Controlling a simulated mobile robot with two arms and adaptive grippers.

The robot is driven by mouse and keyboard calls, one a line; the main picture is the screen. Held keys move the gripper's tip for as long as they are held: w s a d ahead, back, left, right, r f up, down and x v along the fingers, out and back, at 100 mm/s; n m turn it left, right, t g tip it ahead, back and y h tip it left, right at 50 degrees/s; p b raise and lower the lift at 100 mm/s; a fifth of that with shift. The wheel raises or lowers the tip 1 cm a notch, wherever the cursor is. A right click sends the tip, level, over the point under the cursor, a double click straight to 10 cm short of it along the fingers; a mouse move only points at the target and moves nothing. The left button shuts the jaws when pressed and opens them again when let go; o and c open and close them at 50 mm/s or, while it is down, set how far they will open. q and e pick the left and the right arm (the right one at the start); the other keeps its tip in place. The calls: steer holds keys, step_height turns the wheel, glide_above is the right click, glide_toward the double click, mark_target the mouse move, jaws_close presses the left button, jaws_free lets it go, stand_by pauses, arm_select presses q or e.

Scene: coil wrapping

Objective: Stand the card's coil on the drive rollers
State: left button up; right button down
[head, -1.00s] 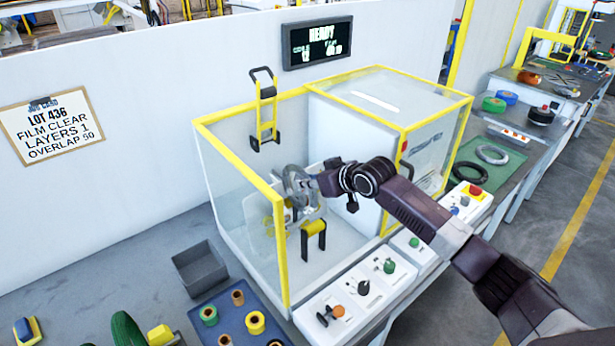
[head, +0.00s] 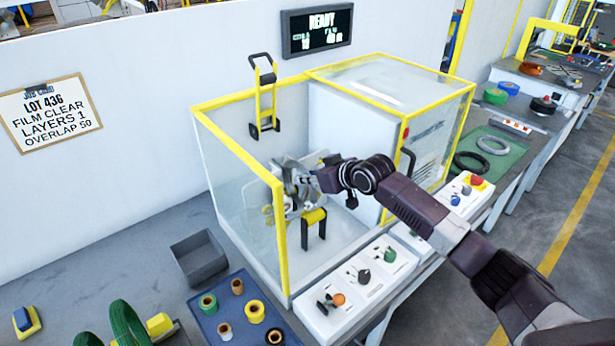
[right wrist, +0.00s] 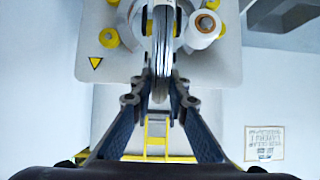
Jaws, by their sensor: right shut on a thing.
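The job card (head: 50,113) hangs on the wall at the left and reads lot 436, film clear, layers 1, overlap 50. A grey metallic coil (head: 290,190) is inside the yellow-framed machine; in the right wrist view the coil (right wrist: 160,50) shows edge-on and upright. My right gripper (right wrist: 161,78) is shut on its near rim. In the head view the right gripper (head: 308,183) reaches in from the right. A yellow roller (head: 314,217) on a black stand is just below and right of the coil. Whether the coil touches the rollers cannot be told. My left gripper is out of view.
Yellow frame posts (head: 280,245) and clear panels stand close around the coil. A control panel (head: 350,285) with knobs lies along the front. A blue tray (head: 225,325) of small rolls and a grey bin (head: 198,258) are at the left.

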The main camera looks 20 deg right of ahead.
steer(key=shift+w+f, duration=0.1)
steer(key=shift+f, duration=0.25)
stand_by(0.3)
steer(key=c, duration=1.8)
jaws_free()
steer(key=shift+s+f, duration=0.2)
steer(key=shift+f, duration=0.05)
steer(key=v, duration=1.2)
steer(key=shift+r, duration=0.2)
steer(key=shift+w+d, duration=0.1)
steer(key=shift+w, duration=0.05)
